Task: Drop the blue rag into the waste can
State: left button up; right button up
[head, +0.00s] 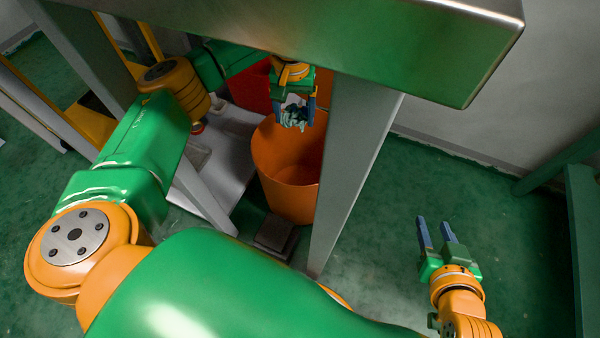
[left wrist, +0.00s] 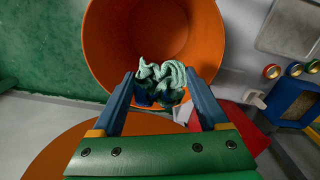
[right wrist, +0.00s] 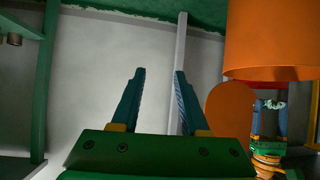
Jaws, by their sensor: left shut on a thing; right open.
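The waste can (head: 288,190) is an orange, open-topped bin on the floor under the bench. My left gripper (head: 294,108) is shut on the crumpled rag (head: 295,117), over the can's opening near its far rim. In the left wrist view the rag (left wrist: 161,78), pale blue-green with dark blue parts, sits between the fingers in front of the can's open mouth (left wrist: 110,40). The can's inside looks empty where visible. My right gripper (head: 437,232) is open and empty, low to the right of the bench leg; its spread fingers show in the right wrist view (right wrist: 160,75).
The metal bench top (head: 420,45) hangs above, and its leg (head: 350,165) stands just right of the can. A red thing (head: 250,88) is behind the can. A dark pedal-like block (head: 275,236) lies in front. Green floor to the right is clear.

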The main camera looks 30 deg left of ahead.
pick_arm(q)
jog(key=shift+f+b, duration=0.4)
jog(key=shift+f, duration=0.1)
jog(key=shift+f+b, duration=0.45)
pick_arm(e)
jog(key=w+a+r+t+y, duration=0.2)
jog(key=r+t, duration=0.5)
jog(key=r, duration=0.5)
jog(key=shift+w+a+n, duration=0.2)
jog(key=shift+w+n, duration=0.1)
jog(key=shift+w, duration=0.55)
jog(key=shift+r, duration=0.1)
